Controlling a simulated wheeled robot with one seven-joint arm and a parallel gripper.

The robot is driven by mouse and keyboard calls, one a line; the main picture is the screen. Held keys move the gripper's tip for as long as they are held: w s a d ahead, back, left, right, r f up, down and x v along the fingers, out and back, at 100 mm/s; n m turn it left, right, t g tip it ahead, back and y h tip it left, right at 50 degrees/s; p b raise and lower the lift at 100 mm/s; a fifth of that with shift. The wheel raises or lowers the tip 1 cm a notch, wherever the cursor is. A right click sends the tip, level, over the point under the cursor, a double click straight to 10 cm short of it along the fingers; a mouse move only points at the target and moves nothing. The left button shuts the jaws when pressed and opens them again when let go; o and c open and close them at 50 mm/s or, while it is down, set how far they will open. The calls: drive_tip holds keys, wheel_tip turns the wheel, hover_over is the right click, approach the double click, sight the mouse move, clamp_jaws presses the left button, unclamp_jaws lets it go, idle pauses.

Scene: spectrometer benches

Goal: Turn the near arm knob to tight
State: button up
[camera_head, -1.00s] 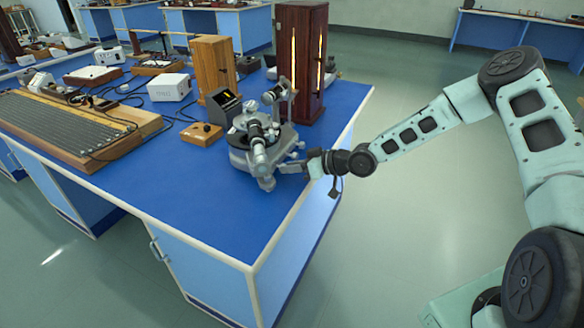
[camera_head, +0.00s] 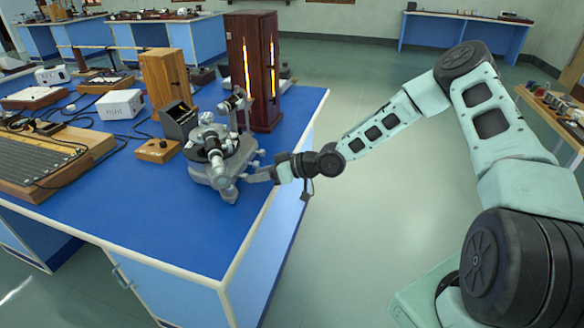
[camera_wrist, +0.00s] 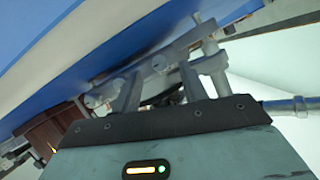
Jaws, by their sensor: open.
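The grey metal spectrometer (camera_head: 212,165) stands on the blue bench top near its right edge. Small knobs stick out on its right side, facing my arm. My gripper (camera_head: 252,177) reaches in from the right at the instrument's base, low over the bench. In the wrist view the two fingers of my gripper (camera_wrist: 156,90) are apart, with grey metal rods and small round knobs of the spectrometer (camera_wrist: 208,50) just beyond them. I cannot tell which of these is the near arm knob, or whether a finger touches it.
A tall dark wooden lamp housing (camera_head: 262,95) with a glowing slit stands behind the spectrometer. A small wooden box (camera_head: 157,150) and a grey slanted unit (camera_head: 179,121) stand to its left. The bench's front right corner is clear.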

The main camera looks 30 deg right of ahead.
drive_tip(key=v, duration=1.5)
drive_tip(key=shift+s, duration=0.15)
drive_tip(key=s+a+r+n+g+h, duration=0.15)
drive_tip(key=s+a+g+h, duration=0.45)
drive_tip(key=a, duration=0.6)
drive_tip(key=s+a+r+h, duration=0.1)
drive_tip(key=s+a+r, duration=0.1)
drive_tip(key=s, duration=0.6)
drive_tip(key=s+a+r+g+h, duration=0.1)
drive_tip(key=s+a+r, duration=0.2)
drive_tip(key=s, duration=0.5)
drive_tip(key=s+a+r+g+h, duration=0.1)
drive_tip(key=s+a+r+h, duration=0.1)
drive_tip(key=s, duration=0.6)
wheel_tip(320, 180, up, 3)
drive_tip(key=shift+a+f+m, duration=0.1)
drive_tip(key=shift+a+m, duration=0.25)
drive_tip(key=shift+a, duration=0.35)
